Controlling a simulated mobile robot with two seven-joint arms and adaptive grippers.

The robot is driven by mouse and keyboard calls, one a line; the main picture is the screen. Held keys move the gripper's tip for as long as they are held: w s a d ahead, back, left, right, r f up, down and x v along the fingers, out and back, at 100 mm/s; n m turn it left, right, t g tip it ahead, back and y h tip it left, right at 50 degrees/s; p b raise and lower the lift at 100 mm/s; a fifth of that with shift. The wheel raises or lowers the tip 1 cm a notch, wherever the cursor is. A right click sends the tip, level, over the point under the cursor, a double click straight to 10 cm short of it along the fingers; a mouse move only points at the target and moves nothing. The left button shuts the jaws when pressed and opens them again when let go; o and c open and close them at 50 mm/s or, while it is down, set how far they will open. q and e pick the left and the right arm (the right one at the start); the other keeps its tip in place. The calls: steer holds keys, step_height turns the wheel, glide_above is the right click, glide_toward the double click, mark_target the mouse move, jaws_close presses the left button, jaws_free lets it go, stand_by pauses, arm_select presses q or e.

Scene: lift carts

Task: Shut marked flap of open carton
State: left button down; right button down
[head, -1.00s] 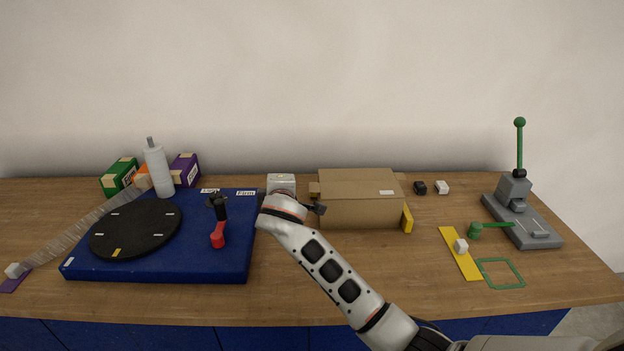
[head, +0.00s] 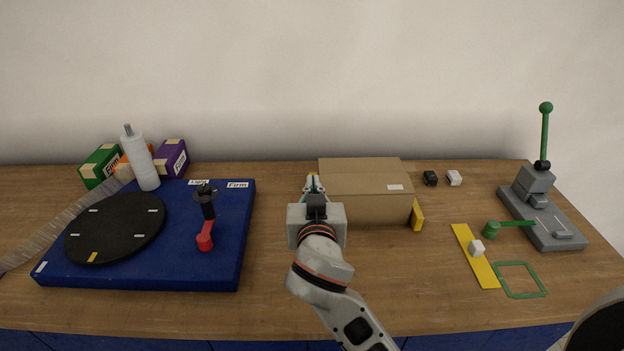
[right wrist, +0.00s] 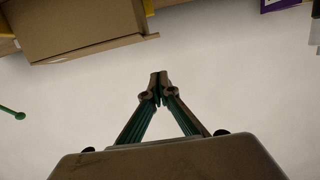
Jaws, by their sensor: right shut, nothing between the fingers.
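The brown carton (head: 385,207) stands on the table right of centre. Its top looks covered by a flat brown panel with a small white label (head: 396,187). A yellow piece (head: 417,215) sticks out at its right side. In the right wrist view the carton (right wrist: 75,22) shows at the upper left, with a thin brown flap edge (right wrist: 95,49) standing out from it. My right gripper (head: 313,182) is shut and empty, just left of the carton; its closed fingertips (right wrist: 158,88) are apart from the carton in the wrist view. My right wrist hides the carton's left side. My left gripper is out of view.
A grey lever stand (head: 545,215), yellow strip (head: 475,255) and green frame (head: 520,280) lie right. Bare table lies in front of the carton.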

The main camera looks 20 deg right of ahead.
steer(key=w+d+f+p, duration=0.1)
steer(key=w+d+f, duration=0.1)
steer(key=w+f, duration=0.3)
steer(key=shift+w+f, duration=0.2)
steer(key=shift+w, duration=1.3)
steer(key=shift+d, duration=0.1)
steer(key=shift+f+b, duration=0.3)
steer(key=shift+b, duration=0.2)
steer(key=shift+w+r, duration=0.1)
